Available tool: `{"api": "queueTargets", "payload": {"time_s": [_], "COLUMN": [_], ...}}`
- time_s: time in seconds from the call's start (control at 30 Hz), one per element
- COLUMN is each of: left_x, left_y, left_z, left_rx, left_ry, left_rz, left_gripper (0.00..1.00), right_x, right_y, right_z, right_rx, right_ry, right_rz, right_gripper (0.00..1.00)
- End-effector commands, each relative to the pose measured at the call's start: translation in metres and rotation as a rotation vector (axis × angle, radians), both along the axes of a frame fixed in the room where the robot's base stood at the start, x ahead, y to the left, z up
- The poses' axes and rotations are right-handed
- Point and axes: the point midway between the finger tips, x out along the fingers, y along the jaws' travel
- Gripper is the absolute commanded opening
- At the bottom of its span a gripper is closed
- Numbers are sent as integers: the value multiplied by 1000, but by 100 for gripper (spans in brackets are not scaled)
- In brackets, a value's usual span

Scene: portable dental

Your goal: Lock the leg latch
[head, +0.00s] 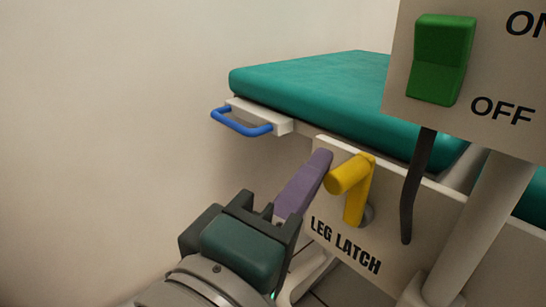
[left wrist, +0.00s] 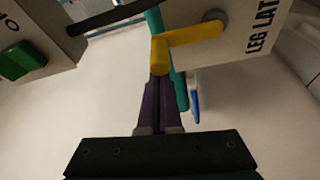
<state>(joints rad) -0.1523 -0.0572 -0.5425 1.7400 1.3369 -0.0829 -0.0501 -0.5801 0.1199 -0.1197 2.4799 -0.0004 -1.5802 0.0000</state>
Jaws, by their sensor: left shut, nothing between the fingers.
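The leg latch is a yellow handle (head: 354,185) on a pale panel (head: 340,236) marked LEG LATCH. In the head view its grip end points toward the left and its arm runs down to a round pivot. My left gripper (head: 322,158) has purple fingers and is shut and empty. Its fingertips are just left of the yellow grip in the head view. In the left wrist view the fingertips (left wrist: 160,82) lie right by the end of the yellow handle (left wrist: 190,38). I cannot tell whether they touch it. My right gripper is not in view.
A green switch (head: 441,58) sits on a box marked ON and OFF at the upper right. A dark strap or cable (head: 416,190) hangs below it. A teal padded bed (head: 320,95) with a blue handle (head: 240,124) stands behind. The left side is bare wall.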

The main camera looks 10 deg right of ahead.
Motion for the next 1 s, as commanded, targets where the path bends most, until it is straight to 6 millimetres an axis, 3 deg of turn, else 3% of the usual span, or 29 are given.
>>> {"api": "queueTargets", "payload": {"time_s": [0.67, 0.77, 1.0], "left_x": [-4, -11, -49], "left_y": [-2, 3, 29], "left_z": [0, -2, -6], "left_rx": [23, 26, 28], "left_ry": [-28, -29, -27], "left_rz": [-5, -4, -8], "left_gripper": [0, 0, 0], "right_x": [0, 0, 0], "right_y": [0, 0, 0], "right_z": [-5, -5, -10], "right_rx": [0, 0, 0], "right_ry": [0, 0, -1], "right_rz": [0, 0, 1], "right_gripper": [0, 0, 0]}}
